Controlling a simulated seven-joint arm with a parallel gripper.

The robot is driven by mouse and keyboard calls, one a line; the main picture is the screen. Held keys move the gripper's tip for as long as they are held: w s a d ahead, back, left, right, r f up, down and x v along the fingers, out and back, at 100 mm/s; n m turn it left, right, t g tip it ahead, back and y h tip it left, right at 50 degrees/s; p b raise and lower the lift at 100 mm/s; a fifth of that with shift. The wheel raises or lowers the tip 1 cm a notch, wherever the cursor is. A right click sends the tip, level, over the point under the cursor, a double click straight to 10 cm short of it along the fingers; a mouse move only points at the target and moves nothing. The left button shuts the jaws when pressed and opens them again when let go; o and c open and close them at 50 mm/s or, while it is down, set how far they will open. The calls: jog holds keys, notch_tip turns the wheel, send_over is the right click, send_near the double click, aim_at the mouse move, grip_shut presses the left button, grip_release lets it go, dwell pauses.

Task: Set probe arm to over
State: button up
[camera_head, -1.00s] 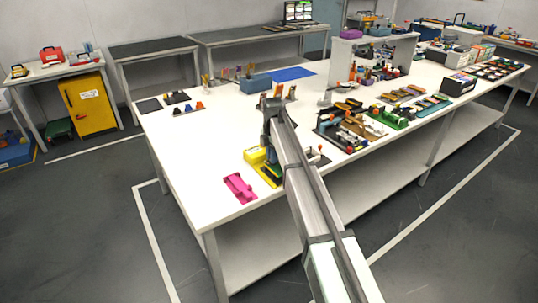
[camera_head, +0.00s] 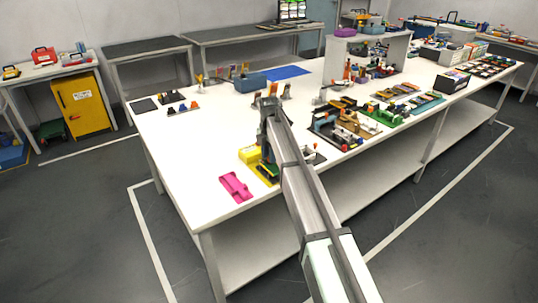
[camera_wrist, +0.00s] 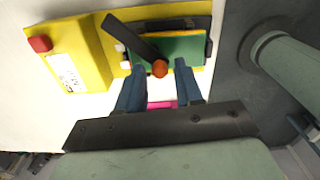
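In the wrist view a yellow fixture (camera_wrist: 88,50) with a red button and a white label stands on the white table. Beside it a green plate (camera_wrist: 182,48) lies on a dark and yellow base. A dark bar, seemingly the probe arm (camera_wrist: 122,36), slants across this plate, with an orange ball knob (camera_wrist: 160,69) near its lower end. My gripper (camera_wrist: 159,70) is open, its two blue fingers on either side of the knob in the picture. I cannot tell whether they touch it. In the head view the yellow fixture (camera_head: 249,155) shows beside my arm, which hides much of the plate.
A pink tray (camera_head: 235,187) lies near the front edge, left of the fixture. Several other fixtures (camera_head: 345,125) crowd the table to the right. A blue-grey bin (camera_head: 250,83) stands behind.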

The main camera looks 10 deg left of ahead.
jog(key=shift+o, duration=0.5)
notch_tip(320, 180, up, 14)
dwell(0.4)
jog(key=shift+f, duration=0.2)
